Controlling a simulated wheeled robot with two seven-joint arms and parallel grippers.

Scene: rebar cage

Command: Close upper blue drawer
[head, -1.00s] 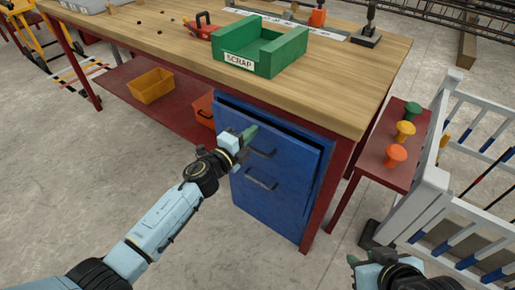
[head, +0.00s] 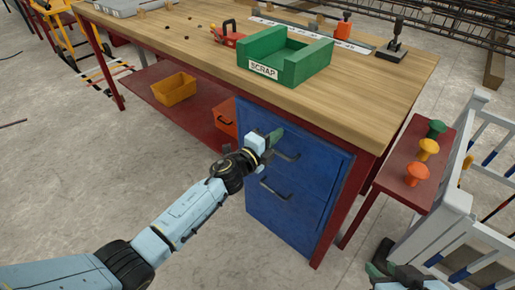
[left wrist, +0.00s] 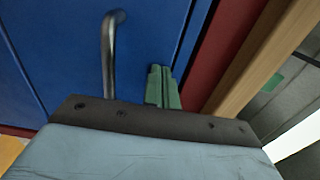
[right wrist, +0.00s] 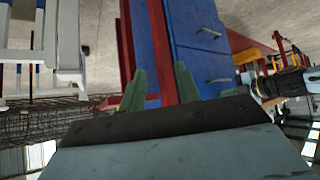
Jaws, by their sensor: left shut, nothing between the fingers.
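The blue drawer cabinet stands under the right end of the workbench. Its upper blue drawer (head: 318,168) looks flush or nearly flush with the cabinet, with no clear gap at its top. The drawer's dark handle (head: 286,154) also shows in the left wrist view (left wrist: 110,50). My left gripper (head: 273,138) is shut and empty, its green fingertips at the drawer front beside the handle. In the left wrist view, the fingers (left wrist: 161,86) are together against or very near the blue face; contact is unclear. My right gripper (right wrist: 159,88) is open and empty, away from the cabinet.
The lower blue drawer (head: 285,205) sits below. The workbench (head: 385,88) overhangs the cabinet and carries a green scrap bin (head: 285,60). A red side bench (head: 405,165) with coloured knobs and a white railing (head: 460,200) stand at the right.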

